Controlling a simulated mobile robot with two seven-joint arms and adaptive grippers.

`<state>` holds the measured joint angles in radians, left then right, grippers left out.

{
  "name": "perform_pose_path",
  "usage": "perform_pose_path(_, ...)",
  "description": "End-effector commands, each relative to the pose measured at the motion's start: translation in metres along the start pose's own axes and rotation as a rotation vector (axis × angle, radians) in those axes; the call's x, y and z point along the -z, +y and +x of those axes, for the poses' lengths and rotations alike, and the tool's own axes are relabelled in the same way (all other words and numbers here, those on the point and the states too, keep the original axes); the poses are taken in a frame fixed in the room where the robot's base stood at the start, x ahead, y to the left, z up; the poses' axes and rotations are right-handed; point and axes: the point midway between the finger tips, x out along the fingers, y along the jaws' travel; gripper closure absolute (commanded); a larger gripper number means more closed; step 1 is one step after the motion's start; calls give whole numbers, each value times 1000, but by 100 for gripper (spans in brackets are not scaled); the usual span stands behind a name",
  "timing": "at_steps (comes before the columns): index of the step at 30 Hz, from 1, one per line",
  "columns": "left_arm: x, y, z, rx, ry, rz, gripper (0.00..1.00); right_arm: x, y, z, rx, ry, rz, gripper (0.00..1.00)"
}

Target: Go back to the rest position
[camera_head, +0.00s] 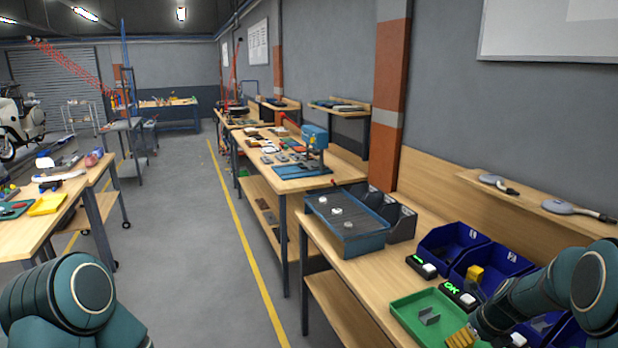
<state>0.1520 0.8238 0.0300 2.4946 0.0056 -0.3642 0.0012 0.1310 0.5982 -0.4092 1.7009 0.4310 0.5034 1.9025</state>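My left arm shows only as teal-green links at the bottom left, and its gripper is out of view. My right arm comes in at the lower right and reaches over the workbench (392,265), beside the blue bins (450,245). Its dark far end is near the green tray (407,318). I cannot make out the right fingertips or whether they hold anything. A small slat conveyor (346,238) with several pale round pieces on top stands at the bench's far end.
The green tray holds a grey bracket (428,316) and yellow pieces (462,338). Two small boxes with green displays (458,293) stand by the bins. Dark grey bins (401,222) flank the conveyor. Open floor (195,260) lies left, with another table (25,235) beyond.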

Motion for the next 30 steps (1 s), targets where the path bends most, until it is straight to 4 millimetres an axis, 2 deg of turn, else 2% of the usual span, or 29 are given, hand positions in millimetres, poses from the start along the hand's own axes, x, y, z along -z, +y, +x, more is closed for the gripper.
perform_pose_path(1, 0, 0, 0, 0, 0, 0, 53, 8, 19, 16, -18, 22, -108, 10)
perform_pose_path(6, 0, 0, 0, 0, 0, 0, 53, 31, 69, 54, -49, 60, -493, 10)
perform_pose_path(11, 0, 0, 0, 0, 1, 0, 53, 57, 130, 84, -103, 69, -935, 10)
perform_pose_path(15, 0, 0, 0, 0, 0, 0, 53, 84, 193, 102, -160, 35, -1377, 10)
perform_pose_path(19, 0, 0, 0, 0, 0, 0, 53, 105, 248, 108, -197, -36, -1767, 10)
perform_pose_path(24, 0, 0, 0, 0, 0, 0, 53, 128, 307, 103, -212, -159, -2188, 10)
perform_pose_path(29, 0, 0, 0, 0, 0, 0, 53, 147, 355, 91, -191, -297, -2520, 10)
perform_pose_path(30, -2, -5, 15, 0, -1, 2, 53, 150, 351, 108, -187, -284, -2508, 10)
